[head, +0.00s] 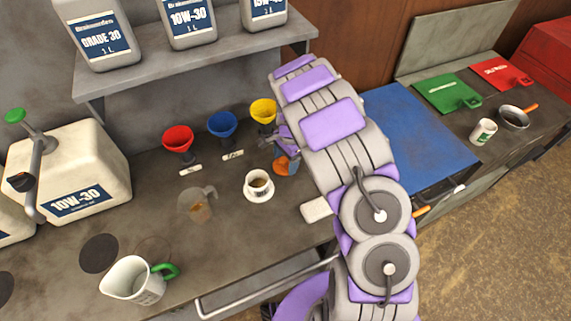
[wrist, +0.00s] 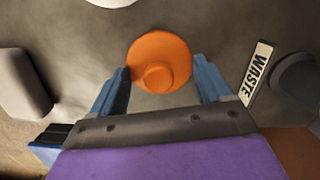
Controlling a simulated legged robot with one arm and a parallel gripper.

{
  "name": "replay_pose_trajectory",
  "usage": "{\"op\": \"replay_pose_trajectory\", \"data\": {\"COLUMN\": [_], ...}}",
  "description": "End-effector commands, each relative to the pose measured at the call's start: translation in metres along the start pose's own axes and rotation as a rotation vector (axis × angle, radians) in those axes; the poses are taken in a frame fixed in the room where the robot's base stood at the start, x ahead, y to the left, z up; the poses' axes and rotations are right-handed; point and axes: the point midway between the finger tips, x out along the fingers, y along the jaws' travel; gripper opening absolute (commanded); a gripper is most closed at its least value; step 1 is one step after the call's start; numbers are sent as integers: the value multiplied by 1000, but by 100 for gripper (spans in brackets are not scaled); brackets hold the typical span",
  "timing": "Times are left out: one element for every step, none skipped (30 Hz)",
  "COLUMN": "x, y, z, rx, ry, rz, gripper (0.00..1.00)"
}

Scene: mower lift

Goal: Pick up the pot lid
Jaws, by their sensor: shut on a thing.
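The orange round pot lid (wrist: 160,50), with a small raised knob, lies between the two blue fingers of my gripper (wrist: 163,74) in the wrist view. My gripper is shut on it, with the fingers at its sides. In the head view the lid (head: 286,166) shows as an orange patch just below my gripper (head: 277,150), at the right end of the grey workbench. My arm hides part of that area. I cannot tell whether the lid is clear of the bench top.
Red (head: 178,140), blue (head: 222,125) and yellow (head: 263,112) funnels stand behind. A WASTE label (wrist: 258,72) lies near my gripper.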

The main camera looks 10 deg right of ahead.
Motion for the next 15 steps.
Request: {"op": "replay_pose_trajectory", "data": {"x": [0, 0, 0, 0, 0, 0, 0, 0, 0, -1, -2, -4, -6, -8, -12], "y": [0, 0, 0, 0, 0, 0, 0, 0, 0, 1, 1, 1, 1, 1, 0], "z": [0, 0, 0, 0, -1, -1, -1, -1, -2, -2, -2, -2, -2, -1, -1], "rx": [0, -1, -1, -1, -1, -1, -1, -1, -1, -1, -1, -1, -1, -1, -1], "ry": [0, 0, 0, -1, -1, -1, -1, -1, -2, -2, -2, -2, -2, -2, -1], "rz": [0, 0, 0, 0, 0, 0, 0, -1, -1, -1, -1, -1, -1, -2, -2], "gripper": [54, 51, 49, 49, 49, 49, 49, 49, 49, 49, 49, 49, 49, 49, 49]}}
